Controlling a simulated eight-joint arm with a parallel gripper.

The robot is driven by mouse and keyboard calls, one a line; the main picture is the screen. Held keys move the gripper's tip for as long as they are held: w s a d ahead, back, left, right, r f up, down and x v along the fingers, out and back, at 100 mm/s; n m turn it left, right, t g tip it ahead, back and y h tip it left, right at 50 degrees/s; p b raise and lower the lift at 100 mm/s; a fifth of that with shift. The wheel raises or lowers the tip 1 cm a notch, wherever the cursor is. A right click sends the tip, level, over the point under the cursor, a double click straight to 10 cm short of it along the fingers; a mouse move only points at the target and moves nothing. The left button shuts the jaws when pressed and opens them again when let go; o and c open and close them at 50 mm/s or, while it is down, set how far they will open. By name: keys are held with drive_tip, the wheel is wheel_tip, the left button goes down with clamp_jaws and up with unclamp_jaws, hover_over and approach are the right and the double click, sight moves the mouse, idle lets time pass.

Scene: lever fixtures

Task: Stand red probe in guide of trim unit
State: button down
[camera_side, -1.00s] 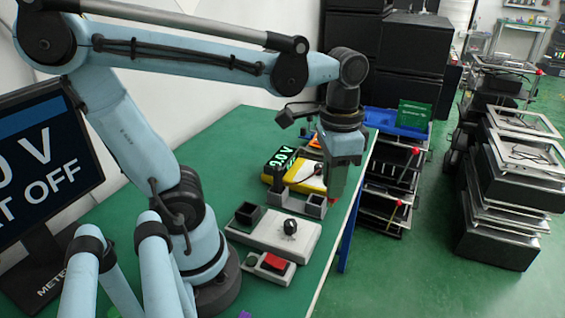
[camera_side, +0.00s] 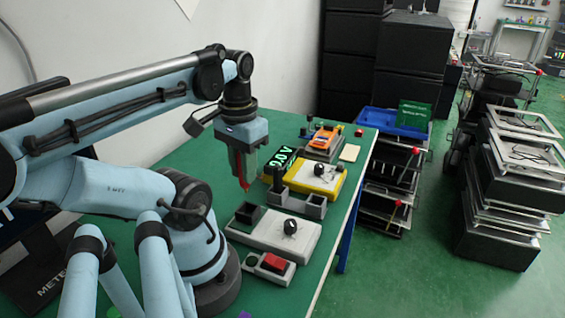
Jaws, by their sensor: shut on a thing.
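My gripper (camera_side: 243,168) is shut on the red probe (camera_side: 244,184) and holds it upright, tip down, above the table. Most of the probe is hidden between the jaws; only its red lower end shows clearly. A pale grey unit with a black knob (camera_side: 275,234) stands in front and to the right of the probe. A dark open-topped square holder (camera_side: 249,213) is at its rear left, and a grey open-topped holder (camera_side: 316,205) at its rear right. A yellow unit with a black knob (camera_side: 316,180) stands farther back. I cannot tell which is the trim unit.
A box with a red button (camera_side: 273,263) is in front of the grey unit. A dark upright post (camera_side: 278,184) stands close right of the probe. A 9.0 V display (camera_side: 282,160) and an orange device (camera_side: 325,138) are behind. The green table's right edge is beyond the units.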

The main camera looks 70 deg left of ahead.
sight(245, 187)
drive_tip(key=shift+f, duration=3.55)
drive_tip(key=c, duration=1)
unclamp_jaws()
drive_tip(key=shift+f, duration=0.1)
wheel_tip(245, 187, up, 12)
drive_tip(key=shift+r, duration=0.1)
drive_tip(key=w+d+f+m+t, duration=0.1)
drive_tip(key=w+d+m+t, duration=0.1)
drive_tip(key=w, duration=0.3)
drive_tip(key=w+d+f+m+t, duration=0.2)
drive_tip(key=w+d, duration=0.3)
drive_tip(key=w, duration=0.1)
drive_tip(key=w+d+f+m+t, duration=0.2)
drive_tip(key=w+d+t, duration=0.1)
drive_tip(key=w, duration=0.2)
drive_tip(key=shift+w+d, duration=0.2)
drive_tip(key=shift+d, duration=0.1)
